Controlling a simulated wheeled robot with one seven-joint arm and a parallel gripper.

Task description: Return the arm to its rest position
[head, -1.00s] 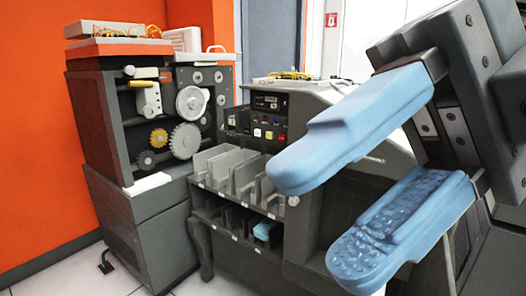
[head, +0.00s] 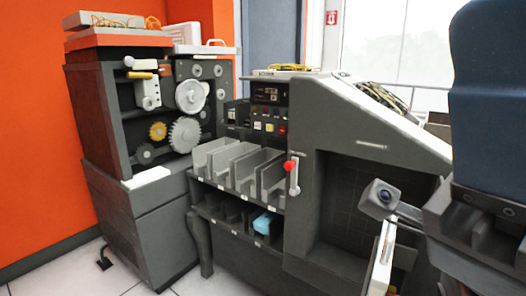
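Part of my arm (head: 490,110), dark blue and dark grey, fills the right edge of the head view. My gripper's light blue fingers do not show, so whether they are open or shut is hidden. The punch-card machine (head: 345,180) stands in the middle, with a row of grey upright slots (head: 235,166) at its front. A light blue item (head: 265,222) lies in the lower shelf of slots.
A lever with a red knob (head: 290,166) sticks out beside the upper slots. A cabinet with exposed gears (head: 185,136) stands at the left against an orange wall (head: 35,120). Yellow cables (head: 382,95) lie on the machine's sloping top. Some tiled floor (head: 150,288) shows at lower left.

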